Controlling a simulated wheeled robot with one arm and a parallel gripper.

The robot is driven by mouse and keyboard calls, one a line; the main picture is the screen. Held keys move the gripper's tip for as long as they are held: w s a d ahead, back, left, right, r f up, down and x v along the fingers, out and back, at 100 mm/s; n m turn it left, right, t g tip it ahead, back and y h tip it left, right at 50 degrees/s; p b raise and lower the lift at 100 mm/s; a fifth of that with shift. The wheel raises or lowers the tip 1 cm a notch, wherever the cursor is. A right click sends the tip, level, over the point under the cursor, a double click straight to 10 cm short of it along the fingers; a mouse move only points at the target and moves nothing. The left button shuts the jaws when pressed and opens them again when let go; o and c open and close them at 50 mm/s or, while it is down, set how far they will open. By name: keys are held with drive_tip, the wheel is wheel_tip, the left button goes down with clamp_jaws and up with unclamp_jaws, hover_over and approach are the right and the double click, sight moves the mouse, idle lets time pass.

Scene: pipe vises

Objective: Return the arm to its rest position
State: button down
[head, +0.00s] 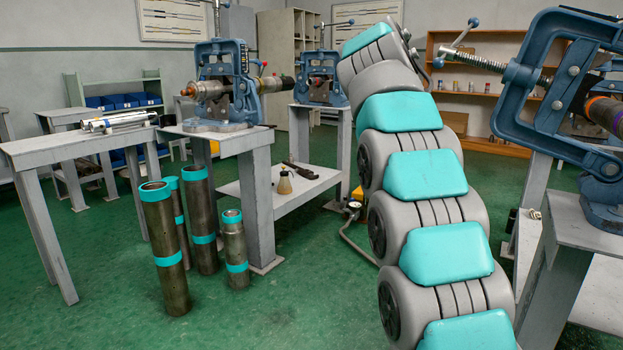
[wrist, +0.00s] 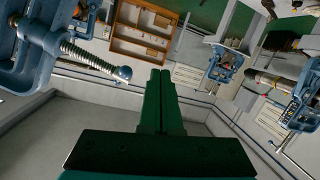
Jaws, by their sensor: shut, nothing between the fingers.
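My arm, grey with teal pads, rises through the right half of the head view, and its far end bends up and back near the top. My gripper (wrist: 158,82) shows in the wrist view as two dark green fingers pressed together, with nothing between them. It points up toward the wall and ceiling, with the room appearing upside down. The gripper is hidden in the head view. A blue pipe vise (head: 560,90) stands close to the right of the arm, and part of it shows at the upper left of the wrist view (wrist: 35,45).
Another blue vise (head: 222,85) holding a pipe stands on a grey table (head: 215,138) at left, with a further vise (head: 320,78) behind. Several upright pipes (head: 165,250) with teal bands stand on the green floor. Open floor (head: 300,290) lies left of the arm.

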drive_tip(key=s+a+f+n+g+y+p, duration=0.1)
drive_tip(key=s+f+g+y+p, duration=0.35)
drive_tip(key=s+f, duration=1.25)
drive_tip(key=s+a+f+n+g+y, duration=0.15)
drive_tip(key=s+f+g, duration=0.55)
drive_tip(key=s+f, duration=1)
drive_tip(key=s+a+f+g+p, duration=0.1)
drive_tip(key=s+a+f+g, duration=0.1)
drive_tip(key=s, duration=1)
drive_tip(key=s+a+f+g+y, duration=0.1)
drive_tip(key=s+f, duration=0.4)
drive_tip(key=s, duration=0.7)
drive_tip(key=shift+a+g+p, duration=0.35)
drive_tip(key=shift+a+g, duration=0.1)
drive_tip(key=shift+a, duration=0.05)
drive_tip(key=shift+d+f, duration=0.1)
drive_tip(key=shift+d, duration=0.05)
